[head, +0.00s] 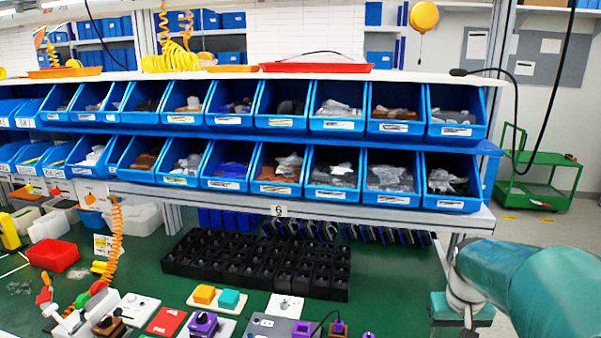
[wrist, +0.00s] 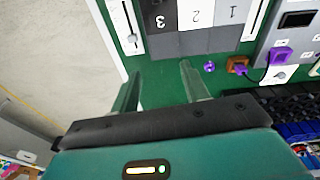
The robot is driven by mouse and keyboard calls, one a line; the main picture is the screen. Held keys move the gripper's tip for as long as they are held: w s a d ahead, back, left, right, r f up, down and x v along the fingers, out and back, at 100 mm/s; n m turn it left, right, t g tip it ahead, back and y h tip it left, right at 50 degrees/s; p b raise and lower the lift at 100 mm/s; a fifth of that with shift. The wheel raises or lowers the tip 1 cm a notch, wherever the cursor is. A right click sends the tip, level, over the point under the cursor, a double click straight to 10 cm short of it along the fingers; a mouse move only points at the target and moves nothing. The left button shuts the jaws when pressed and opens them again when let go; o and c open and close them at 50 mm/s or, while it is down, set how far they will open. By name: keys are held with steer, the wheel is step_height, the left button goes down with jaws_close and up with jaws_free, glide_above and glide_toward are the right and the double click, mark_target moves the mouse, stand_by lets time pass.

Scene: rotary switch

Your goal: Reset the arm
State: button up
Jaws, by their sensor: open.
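My gripper (wrist: 160,72) shows in the wrist view with its two teal fingers spread apart and nothing between them. It is over the green bench top (wrist: 160,82), near a grey panel (wrist: 195,40) numbered 1, 2 and 3. My teal arm (head: 545,285) comes in at the right of the head view; the fingers cannot be made out there. A purple knob on a dark base (head: 203,322), possibly the rotary switch, sits at the bottom of the head view, well left of my arm.
A black compartment tray (head: 255,262) lies on the bench below two rows of blue bins (head: 280,170). A red bin (head: 53,256), orange and teal blocks (head: 205,294), and a cabled purple piece (wrist: 281,56) are also there. A green cart (head: 540,175) stands behind at right.

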steer(key=s+a+r+t, duration=0.1)
steer(key=s+a+r, duration=0.1)
steer(key=s+a, duration=0.2)
steer(key=s+a+r+n+t, duration=0.1)
steer(key=s+a+r+t, duration=0.1)
steer(key=a, duration=0.6)
steer(key=s+a+r+n+t, duration=0.1)
steer(key=s+a+r, duration=0.2)
steer(key=s+a, duration=0.3)
steer(key=shift+s+a+r+y, duration=0.2)
steer(key=shift+a+r+y, duration=0.1)
steer(key=shift+a+r, duration=0.1)
